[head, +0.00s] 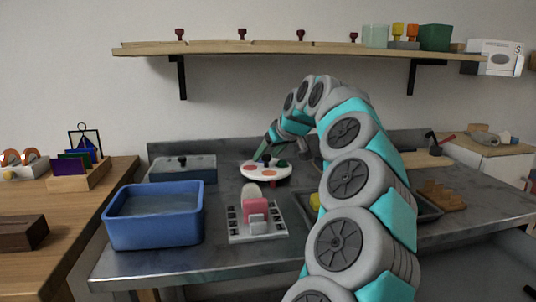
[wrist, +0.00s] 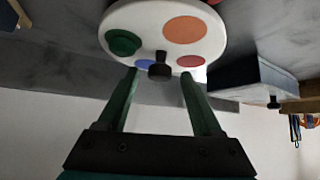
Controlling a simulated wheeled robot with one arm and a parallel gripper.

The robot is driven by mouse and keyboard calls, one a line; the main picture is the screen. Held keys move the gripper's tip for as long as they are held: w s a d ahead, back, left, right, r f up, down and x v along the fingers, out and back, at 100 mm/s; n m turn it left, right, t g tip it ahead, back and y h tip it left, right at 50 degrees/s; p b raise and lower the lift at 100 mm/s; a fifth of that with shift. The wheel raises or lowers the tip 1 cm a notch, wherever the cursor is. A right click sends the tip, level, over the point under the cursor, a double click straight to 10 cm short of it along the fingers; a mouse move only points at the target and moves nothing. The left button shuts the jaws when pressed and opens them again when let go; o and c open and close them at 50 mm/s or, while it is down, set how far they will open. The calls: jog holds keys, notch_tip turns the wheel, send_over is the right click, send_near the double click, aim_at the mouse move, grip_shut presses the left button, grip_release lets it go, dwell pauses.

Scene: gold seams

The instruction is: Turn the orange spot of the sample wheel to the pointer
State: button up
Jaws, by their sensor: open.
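The sample wheel (head: 265,174) is a white disc with coloured spots on the metal bench. A black knob (wrist: 160,70) stands up near the wheel's edge in that view. My gripper (wrist: 160,76) is open and empty, its two green fingers apart with the knob showing between their tips. Whether they touch it I cannot tell. My gripper (head: 268,146) is small in the head view. I cannot make out the pointer.
A blue tub (head: 154,228) and a white rack with a pink block (head: 255,209) stand in front of the wheel. A grey box (head: 182,168) is left of it. A dark tray (head: 430,208) is partly behind my arm. A shelf (head: 300,48) hangs above.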

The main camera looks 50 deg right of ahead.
jog(key=v, duration=0.7)
jog(key=shift+s+r+b, duration=0.3)
jog(key=shift+b, duration=0.1)
jog(key=shift+a, duration=0.1)
